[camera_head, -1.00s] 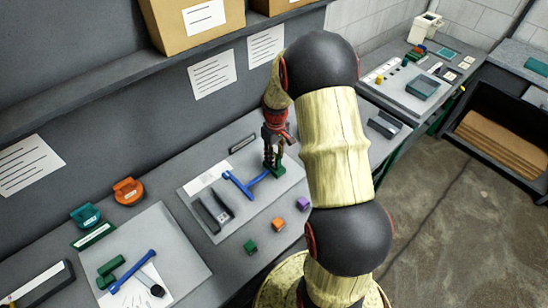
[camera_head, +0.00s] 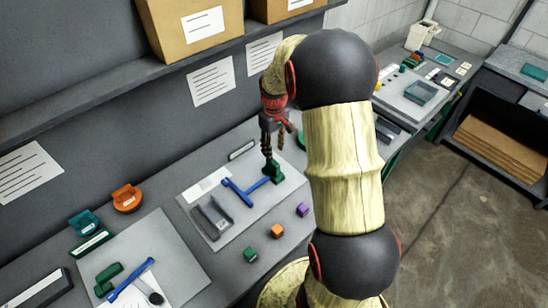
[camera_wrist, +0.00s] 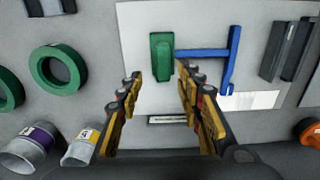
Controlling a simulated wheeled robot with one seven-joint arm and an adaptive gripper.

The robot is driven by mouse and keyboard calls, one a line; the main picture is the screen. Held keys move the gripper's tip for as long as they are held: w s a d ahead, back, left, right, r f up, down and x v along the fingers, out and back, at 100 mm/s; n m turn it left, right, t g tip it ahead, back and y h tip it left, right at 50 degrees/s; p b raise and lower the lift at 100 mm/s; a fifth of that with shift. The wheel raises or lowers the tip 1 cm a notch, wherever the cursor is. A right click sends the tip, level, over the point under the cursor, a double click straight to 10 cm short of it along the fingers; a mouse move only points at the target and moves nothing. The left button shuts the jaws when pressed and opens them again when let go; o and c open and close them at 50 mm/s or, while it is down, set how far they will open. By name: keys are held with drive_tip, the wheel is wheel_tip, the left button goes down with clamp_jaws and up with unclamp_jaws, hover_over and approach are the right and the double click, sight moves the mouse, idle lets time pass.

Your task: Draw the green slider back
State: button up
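The green slider (camera_head: 274,172) is a small upright block on a pale panel (camera_head: 228,240) on the bench. It stands at the end of a blue T-shaped bar (camera_head: 240,190), seemingly touching it. In the wrist view the green slider (camera_wrist: 162,57) lies just beyond the fingertips, with the blue bar (camera_wrist: 205,53) to its right. My gripper (camera_head: 266,152) is above and slightly left of the slider in the head view. In the wrist view my gripper (camera_wrist: 160,80) has its fingers apart with nothing between them. Contact with the slider is not visible.
A grey channel piece (camera_head: 212,216) lies on the panel. Small green (camera_head: 250,254), orange (camera_head: 277,231) and purple (camera_head: 302,209) cubes stand in front. Green rings (camera_wrist: 58,68) and two jars (camera_wrist: 80,146) lie left in the wrist view. A shelf (camera_head: 90,90) overhangs behind.

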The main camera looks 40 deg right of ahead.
wheel_tip(320, 180, up, 4)
drive_tip(key=shift+f, duration=0.25)
idle(0.5)
